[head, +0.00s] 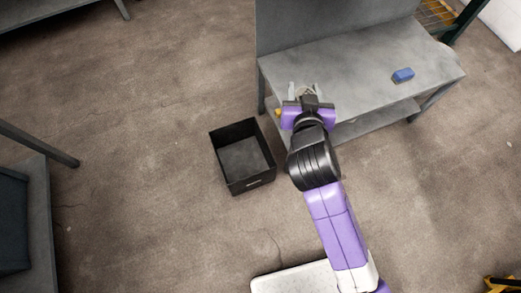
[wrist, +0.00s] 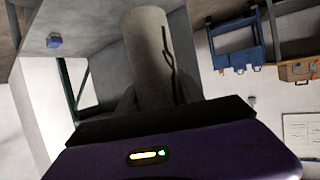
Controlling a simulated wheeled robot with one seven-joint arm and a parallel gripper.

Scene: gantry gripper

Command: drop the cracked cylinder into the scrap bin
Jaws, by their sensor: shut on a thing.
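The cracked cylinder (wrist: 147,55) is pale grey with a dark jagged crack down its side, seen in the wrist view. My gripper (wrist: 158,98) is shut on it, with the cylinder standing out past the fingers. In the head view my gripper (head: 305,92) is at the left front part of the grey workbench, and my own wrist mostly hides the cylinder. The scrap bin (head: 232,131) is a black, open box on the floor, left of and below my gripper in the head view. Its visible inside looks empty.
The grey workbench (head: 375,75) has a lower shelf and a blue block (head: 402,75) on its right part. A small yellow thing (head: 278,112) shows beside my gripper. Another bench (head: 38,205) stands at the far left. The floor around the bin is clear.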

